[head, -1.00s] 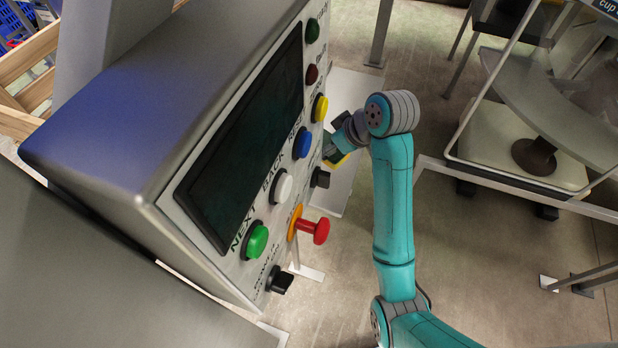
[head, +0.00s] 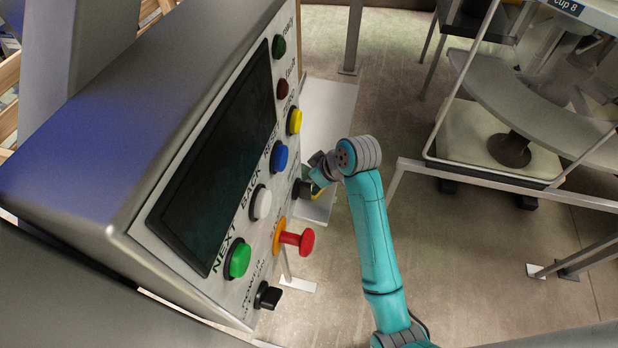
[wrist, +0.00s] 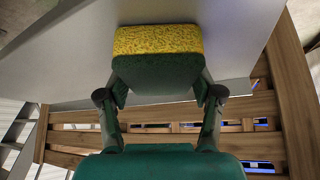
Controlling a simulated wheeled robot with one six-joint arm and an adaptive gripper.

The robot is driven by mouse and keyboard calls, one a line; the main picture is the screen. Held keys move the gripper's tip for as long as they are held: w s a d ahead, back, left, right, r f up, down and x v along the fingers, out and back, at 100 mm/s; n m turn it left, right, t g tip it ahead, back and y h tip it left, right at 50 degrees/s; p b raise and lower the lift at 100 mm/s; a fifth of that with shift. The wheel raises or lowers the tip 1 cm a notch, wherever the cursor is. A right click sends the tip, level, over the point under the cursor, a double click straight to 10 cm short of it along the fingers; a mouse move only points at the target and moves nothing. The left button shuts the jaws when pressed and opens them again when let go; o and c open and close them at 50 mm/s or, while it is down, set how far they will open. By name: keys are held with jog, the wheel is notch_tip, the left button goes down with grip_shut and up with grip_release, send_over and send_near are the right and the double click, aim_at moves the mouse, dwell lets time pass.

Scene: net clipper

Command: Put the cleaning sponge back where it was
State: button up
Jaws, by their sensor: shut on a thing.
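The cleaning sponge (wrist: 158,58) is yellow on one side and dark green on the other. In the wrist view it sits between the two fingers of my gripper (wrist: 160,82), which is shut on it. A grey surface lies just beyond the sponge; I cannot tell whether they touch. In the head view my gripper (head: 316,180) is beside the lower right edge of the control panel, partly hidden by it and by my wrist. Only a small yellow bit of the sponge (head: 317,195) shows there.
The grey control box (head: 130,100) with a dark screen, coloured buttons and a protruding red knob (head: 306,242) stands close left of my arm. A metal rail (head: 480,180) and a wheeled chair base (head: 490,150) are to the right. Wooden slats (wrist: 290,90) show in the wrist view.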

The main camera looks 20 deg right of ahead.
jog(key=o, duration=1.3)
jog(key=shift+f, duration=0.1)
jog(key=v, duration=1.2)
